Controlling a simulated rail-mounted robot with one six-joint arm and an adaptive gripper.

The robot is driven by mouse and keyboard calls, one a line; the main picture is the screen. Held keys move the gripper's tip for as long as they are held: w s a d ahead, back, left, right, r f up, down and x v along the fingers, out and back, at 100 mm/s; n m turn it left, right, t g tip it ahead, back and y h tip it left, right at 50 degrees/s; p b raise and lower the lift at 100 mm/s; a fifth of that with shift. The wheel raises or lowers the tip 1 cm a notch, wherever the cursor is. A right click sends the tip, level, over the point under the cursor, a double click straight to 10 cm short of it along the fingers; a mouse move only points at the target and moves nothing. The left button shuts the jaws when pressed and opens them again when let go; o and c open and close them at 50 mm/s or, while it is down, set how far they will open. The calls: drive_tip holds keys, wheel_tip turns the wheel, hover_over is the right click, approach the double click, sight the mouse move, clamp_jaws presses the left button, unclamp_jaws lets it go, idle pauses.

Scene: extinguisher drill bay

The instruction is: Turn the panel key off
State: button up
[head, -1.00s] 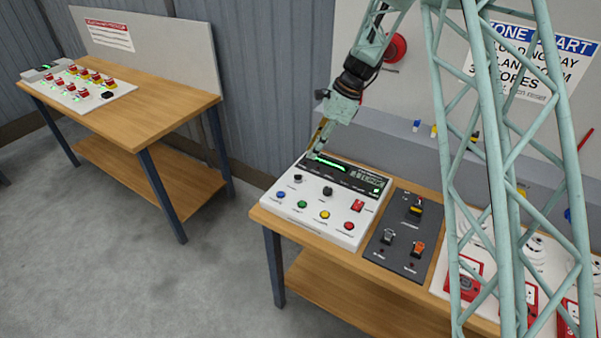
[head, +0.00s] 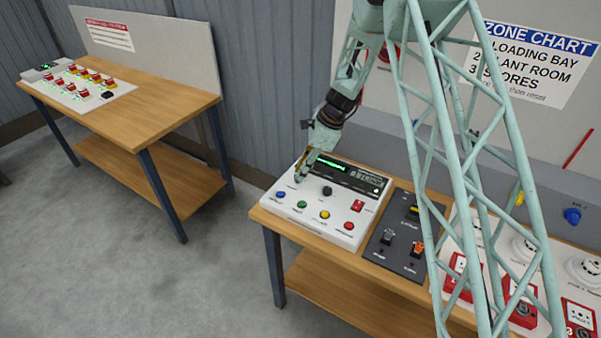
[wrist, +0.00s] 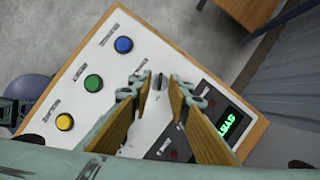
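The white control panel (head: 300,218) sits on the wooden bench with its display and coloured buttons facing up. My gripper (head: 299,178) is over its left part, pointing down, and hides the left dark knob there. In the wrist view my gripper (wrist: 160,93) is open, its two fingers apart. A small dark key knob with a light grey top (wrist: 159,81) shows in the gap between the fingertips; neither finger clearly touches it. A second black knob (head: 327,191) stands to the right in the head view. I cannot read the key's label.
Blue (head: 281,195), green (head: 302,204), yellow (head: 324,214) and red (head: 349,225) buttons line the panel's front. A red switch (head: 357,205) is at its right. A dark switch panel (head: 395,239) and red call points stand further right. Another bench (head: 150,102) is left.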

drive_tip(key=shift+a+f, duration=0.15)
drive_tip(key=shift+f, duration=0.1)
drive_tip(key=shift+c, duration=0.7)
clamp_jaws()
